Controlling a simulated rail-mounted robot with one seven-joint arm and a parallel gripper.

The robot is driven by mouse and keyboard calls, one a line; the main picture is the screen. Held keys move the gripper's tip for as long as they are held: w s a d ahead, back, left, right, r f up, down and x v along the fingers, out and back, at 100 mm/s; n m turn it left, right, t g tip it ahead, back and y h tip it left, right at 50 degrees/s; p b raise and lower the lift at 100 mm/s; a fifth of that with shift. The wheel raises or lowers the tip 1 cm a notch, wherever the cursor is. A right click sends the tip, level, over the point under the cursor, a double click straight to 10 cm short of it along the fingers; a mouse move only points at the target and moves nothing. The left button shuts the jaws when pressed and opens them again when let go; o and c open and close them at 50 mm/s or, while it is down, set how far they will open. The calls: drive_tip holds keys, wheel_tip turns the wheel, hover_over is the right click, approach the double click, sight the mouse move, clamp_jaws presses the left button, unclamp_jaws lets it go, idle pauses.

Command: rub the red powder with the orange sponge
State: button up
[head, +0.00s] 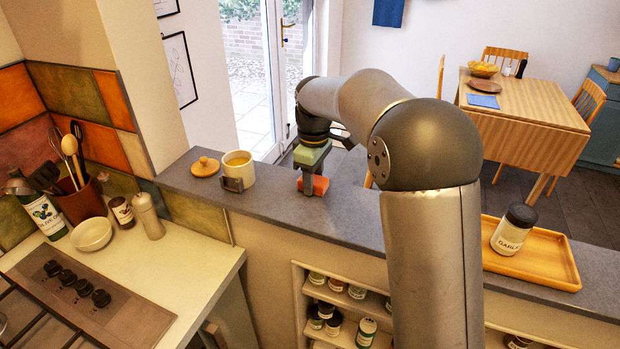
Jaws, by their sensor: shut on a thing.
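My gripper (309,183) is at the end of my arm, over the grey ledge (355,222) near its middle. It is shut on the orange sponge (321,185), a small orange-red block that shows beside the grey finger. The sponge is at or just above the ledge top; I cannot tell whether it touches. The gripper covers part of it. I cannot make out any red powder; the gripper or my arm may hide it.
On the ledge, a cream mug (239,168) and a round wooden lid (206,167) stand left of the gripper. A dark-lidded jar (513,231) stands on an orange tray (548,262) at right. Shelves with several jars (366,331) sit below the ledge.

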wheel_tip(320, 180, up, 6)
drive_tip(key=p, duration=0.4)
drive_tip(key=shift+r, duration=0.15)
drive_tip(key=shift+r+p, duration=0.35)
drive_tip(key=shift+r, duration=0.55)
